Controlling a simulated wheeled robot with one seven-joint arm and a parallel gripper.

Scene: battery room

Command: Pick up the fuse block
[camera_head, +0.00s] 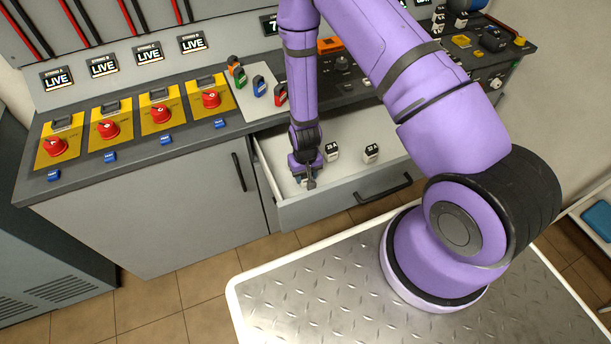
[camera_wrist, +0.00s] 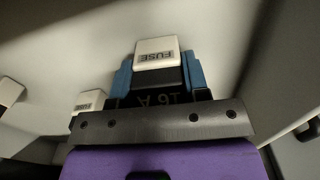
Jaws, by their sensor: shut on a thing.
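A fuse block (camera_wrist: 157,46) with a white top marked FUSE and a black body sits between my blue fingertips in the wrist view. Its lettering reads upside down, seemingly 16 A. My gripper (camera_wrist: 158,78) is shut on it, a fingertip on each side. In the head view my gripper (camera_head: 307,181) points down inside the open drawer (camera_head: 345,188), near its left front corner. The held block is mostly hidden there. I cannot tell whether it touches the drawer floor.
Two more fuse blocks stand in the drawer, one (camera_head: 331,152) close right of my gripper, another (camera_head: 371,153) farther right. The drawer's front and side walls are close to my gripper. Above is a counter with red rotary switches (camera_head: 108,129) on yellow plates.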

